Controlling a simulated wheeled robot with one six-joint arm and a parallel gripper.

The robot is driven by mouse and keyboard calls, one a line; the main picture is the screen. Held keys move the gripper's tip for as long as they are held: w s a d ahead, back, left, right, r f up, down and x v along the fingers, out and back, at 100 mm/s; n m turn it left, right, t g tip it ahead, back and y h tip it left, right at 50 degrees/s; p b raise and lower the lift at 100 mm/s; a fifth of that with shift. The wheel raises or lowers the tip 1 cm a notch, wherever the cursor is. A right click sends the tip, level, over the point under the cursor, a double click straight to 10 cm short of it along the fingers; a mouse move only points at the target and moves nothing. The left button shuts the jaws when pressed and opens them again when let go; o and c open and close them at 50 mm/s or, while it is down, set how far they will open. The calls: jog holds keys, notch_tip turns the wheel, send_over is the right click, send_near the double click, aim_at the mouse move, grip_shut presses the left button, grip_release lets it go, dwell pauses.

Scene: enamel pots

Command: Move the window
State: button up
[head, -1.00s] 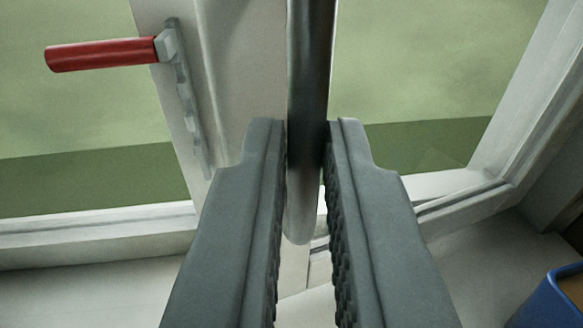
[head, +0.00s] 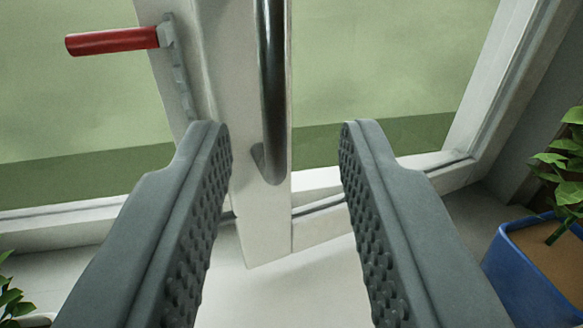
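The window (head: 400,70) has white frames and shows green outside. A dark metal bar handle (head: 273,90) runs upright on the white sash edge (head: 265,225) in the middle. A red-gripped lever (head: 112,41) sticks out to the left from a grey metal plate on the frame at the upper left. My gripper (head: 286,128) is open, with wide space between its two ridged grey fingers. The bar handle appears between the fingers, nearer the left one, and neither finger appears to touch it. Nothing is held.
A blue pot (head: 535,270) with a leafy green plant (head: 570,165) stands at the right on the white sill (head: 290,290). Leaves of another plant (head: 12,300) show at the lower left edge. The sill between them is clear.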

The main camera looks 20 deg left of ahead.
jog(key=v, duration=1.3)
jog(key=shift+d, duration=0.15)
jog(key=shift+s, duration=0.15)
